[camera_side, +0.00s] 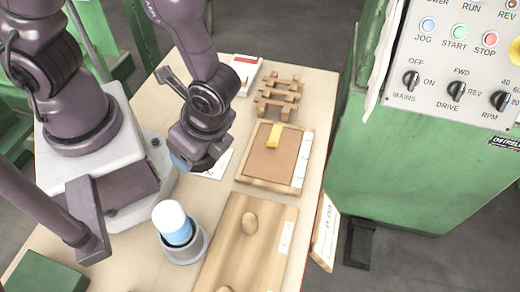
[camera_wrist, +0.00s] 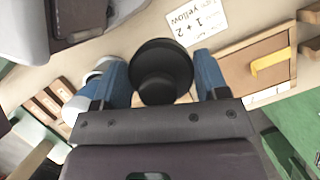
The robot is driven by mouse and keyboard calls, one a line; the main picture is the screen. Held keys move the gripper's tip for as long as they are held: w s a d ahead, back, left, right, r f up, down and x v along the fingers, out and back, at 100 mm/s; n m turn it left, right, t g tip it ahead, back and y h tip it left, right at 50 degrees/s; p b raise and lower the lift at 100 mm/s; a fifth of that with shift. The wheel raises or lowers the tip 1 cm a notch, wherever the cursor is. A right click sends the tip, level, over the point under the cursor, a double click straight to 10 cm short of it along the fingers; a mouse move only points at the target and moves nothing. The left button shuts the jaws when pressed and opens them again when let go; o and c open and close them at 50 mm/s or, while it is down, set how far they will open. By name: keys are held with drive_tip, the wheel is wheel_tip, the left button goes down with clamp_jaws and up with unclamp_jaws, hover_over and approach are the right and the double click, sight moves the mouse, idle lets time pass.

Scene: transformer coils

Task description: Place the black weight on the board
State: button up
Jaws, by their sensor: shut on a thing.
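The black weight (camera_wrist: 160,62) is a dark round piece with a wide rim and a narrower knob. It sits between the blue fingers of my gripper (camera_wrist: 163,76) in the wrist view, and my gripper is shut on it. In the side view my gripper (camera_side: 182,163) is over the table, left of the framed brown board (camera_side: 257,160); the weight is hidden there. That board has a wooden rim and a yellow piece (camera_side: 274,136) on it. A plain wooden board (camera_side: 230,232) with oval knobs lies nearer the front. I cannot tell which board the task means.
A white-and-blue cylinder (camera_side: 174,222) stands in a grey cup (camera_side: 187,249) near my gripper. A printed card (camera_wrist: 197,21) lies flat on the table. A wooden rack (camera_side: 279,93) and a white box (camera_side: 241,71) stand farther back. A green control cabinet (camera_side: 430,150) is at right.

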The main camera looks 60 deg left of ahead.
drive_tip(key=w+a+r+n+g+h, duration=0.2)
drive_tip(key=a+r+n+h, duration=0.15)
drive_tip(key=n, duration=0.55)
drive_tip(key=n+h, duration=0.2)
drive_tip(key=n, duration=0.6)
hover_over(265, 171)
drive_tip(key=w, duration=0.1)
drive_tip(key=f, duration=0.8)
drive_tip(key=shift+a+f, duration=0.2)
drive_tip(key=shift+a, duration=0.1)
drive_tip(key=shift+w+d+f, duration=0.1)
drive_tip(key=shift+w+f, duration=0.05)
drive_tip(key=shift+f, duration=0.75)
drive_tip(key=shift+w+f, duration=0.1)
drive_tip(key=shift+f, duration=0.8)
drive_tip(key=o, duration=1.4)
drive_tip(key=shift+f, duration=0.15)
